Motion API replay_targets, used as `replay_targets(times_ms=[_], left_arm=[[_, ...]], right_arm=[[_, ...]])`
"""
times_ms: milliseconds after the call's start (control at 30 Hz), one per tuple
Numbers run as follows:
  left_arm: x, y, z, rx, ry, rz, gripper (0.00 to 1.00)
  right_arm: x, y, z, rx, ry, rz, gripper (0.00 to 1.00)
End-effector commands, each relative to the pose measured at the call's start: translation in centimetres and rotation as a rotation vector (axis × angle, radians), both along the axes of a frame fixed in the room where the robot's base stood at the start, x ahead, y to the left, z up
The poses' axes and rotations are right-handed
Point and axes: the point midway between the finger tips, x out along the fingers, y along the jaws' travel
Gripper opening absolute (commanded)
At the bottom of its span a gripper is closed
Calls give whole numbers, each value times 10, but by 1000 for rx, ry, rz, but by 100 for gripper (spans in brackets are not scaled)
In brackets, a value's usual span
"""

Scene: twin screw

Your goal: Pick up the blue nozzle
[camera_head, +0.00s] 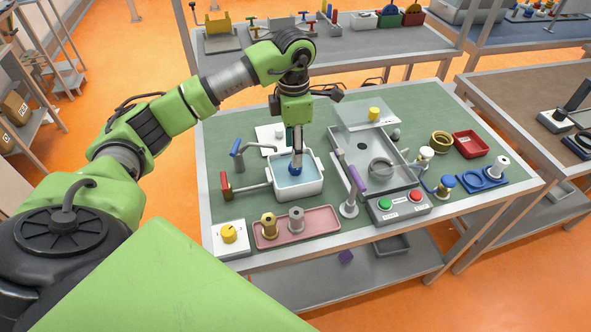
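A small blue piece (296,169), which looks like the blue nozzle, is at the white basin (313,188) with pale blue liquid. My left gripper (296,160) points straight down over this basin, its fingertips at the blue piece. The fingers overlap in this view, so I cannot tell whether they are shut on it or only around it. The piece's lower part is hard to make out. My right gripper is not in view.
A pink tray (325,225) with brass and grey pieces lies in front of the basin. A blue-handled tap (237,149) and red-handled lever (225,184) stand left. A purple-handled lever (357,180), metal tray (400,174) and button box (408,207) stand right.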

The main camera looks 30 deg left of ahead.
Motion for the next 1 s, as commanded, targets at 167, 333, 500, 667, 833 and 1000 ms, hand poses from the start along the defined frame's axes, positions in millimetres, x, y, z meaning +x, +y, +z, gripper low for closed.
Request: replay_targets(times_ms=[167,333,500,667,833,1000], left_arm=[[0,0,-21,-1,1,1,43],[0,-2,-31,-1,3,-1,43],[1,-4,-53,-2,5,0,43],[2,-3,-74,-2,2,0,43],[3,-3,-78,-1,-1,-1,43],[3,-3,-78,-1,-1,-1,25]], right_arm=[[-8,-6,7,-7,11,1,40],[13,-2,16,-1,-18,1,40],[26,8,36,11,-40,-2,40],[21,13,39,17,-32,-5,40],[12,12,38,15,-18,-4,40],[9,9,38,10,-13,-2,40]])
